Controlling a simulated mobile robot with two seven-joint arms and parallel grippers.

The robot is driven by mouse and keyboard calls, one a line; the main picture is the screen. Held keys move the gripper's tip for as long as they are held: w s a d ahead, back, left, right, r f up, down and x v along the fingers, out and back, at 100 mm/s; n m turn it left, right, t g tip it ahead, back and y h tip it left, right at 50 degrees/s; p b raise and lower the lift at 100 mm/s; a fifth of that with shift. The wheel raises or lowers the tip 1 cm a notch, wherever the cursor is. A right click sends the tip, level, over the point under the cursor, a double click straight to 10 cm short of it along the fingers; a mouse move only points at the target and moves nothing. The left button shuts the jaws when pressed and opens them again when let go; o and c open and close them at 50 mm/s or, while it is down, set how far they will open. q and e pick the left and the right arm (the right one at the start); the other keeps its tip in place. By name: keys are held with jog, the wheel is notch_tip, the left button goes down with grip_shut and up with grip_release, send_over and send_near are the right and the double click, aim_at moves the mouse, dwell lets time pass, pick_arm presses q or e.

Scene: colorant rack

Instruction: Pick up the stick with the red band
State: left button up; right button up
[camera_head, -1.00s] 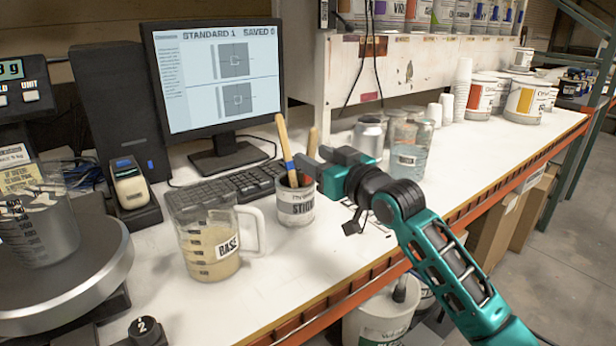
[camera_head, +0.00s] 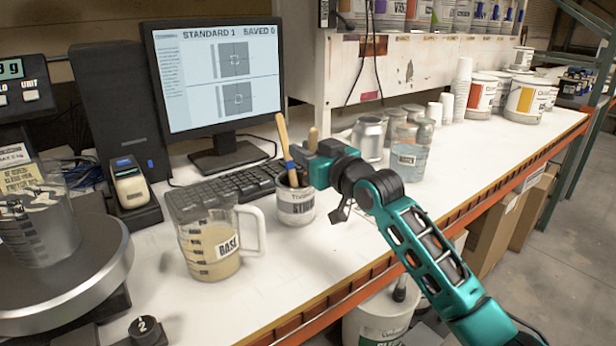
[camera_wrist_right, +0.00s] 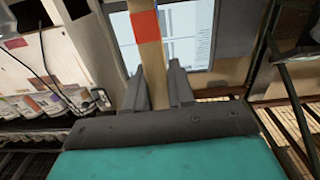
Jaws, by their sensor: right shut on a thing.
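The stick with the red band (camera_wrist_right: 146,27) runs between the fingers of my right gripper (camera_wrist_right: 158,78) in the right wrist view, its red band beyond the fingertips. My right gripper (camera_head: 302,166) is shut on this stick just above the white stick cup (camera_head: 295,206) in the head view. One light wooden stick (camera_head: 284,136) leans up out of the cup. The gripper hides much of the sticks, and the red band is not clear in the head view. My left gripper is out of view.
A BASE pitcher (camera_head: 210,247) stands just left of the cup. A keyboard (camera_head: 240,184) and monitor (camera_head: 213,75) are behind. Glass jars (camera_head: 409,160) and a metal can (camera_head: 368,138) stand to the right.

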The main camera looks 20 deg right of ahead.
grip_shut()
